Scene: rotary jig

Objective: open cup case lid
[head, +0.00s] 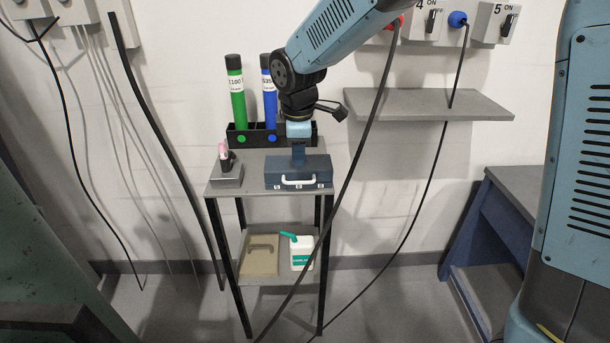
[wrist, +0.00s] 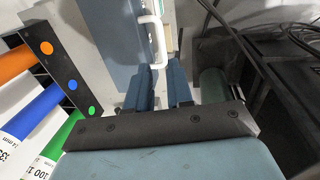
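The cup case (head: 283,178) is a dark blue box with a white handle (head: 299,182) on its front. It sits on the top shelf of the stand and its lid looks closed. My gripper (head: 298,160) points down at the top of the case, near its middle; I cannot tell whether it touches.
The stand's top shelf (head: 256,160) also holds a black rack (head: 236,134) with a green tube (head: 237,95) and a blue tube (head: 269,95), and a small grey block (head: 227,178) with a pink-topped item. A black cable hangs in front of the stand's right side.

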